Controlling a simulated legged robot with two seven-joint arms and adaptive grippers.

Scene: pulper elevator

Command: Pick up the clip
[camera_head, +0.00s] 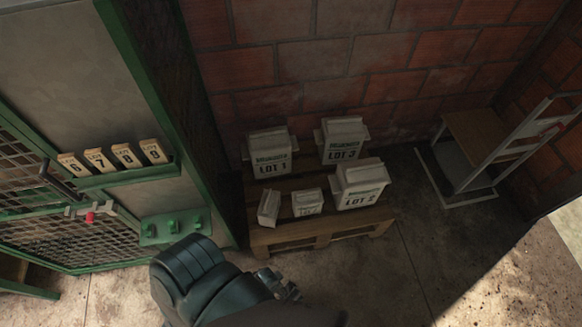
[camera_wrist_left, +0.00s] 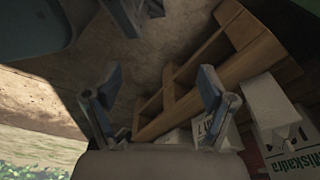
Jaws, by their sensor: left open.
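I cannot clearly make out which thing is the clip. A small metal fitting with a red part (camera_head: 91,217) sits on the mesh gate at the left of the head view and may be it. My left gripper (camera_head: 281,285) is at the bottom middle of the head view, in front of the wooden pallet and well apart from that fitting. In the left wrist view its two fingers (camera_wrist_left: 160,78) are spread, with nothing seen between them. My right gripper is not clearly in view.
The wooden pallet (camera_head: 275,235) holds white boxes marked LOT 1 (camera_head: 270,165), LOT 2 (camera_head: 360,199) and LOT 3 (camera_head: 342,154), plus two smaller ones. A cart (camera_head: 475,150) stands right. Floor is clear between.

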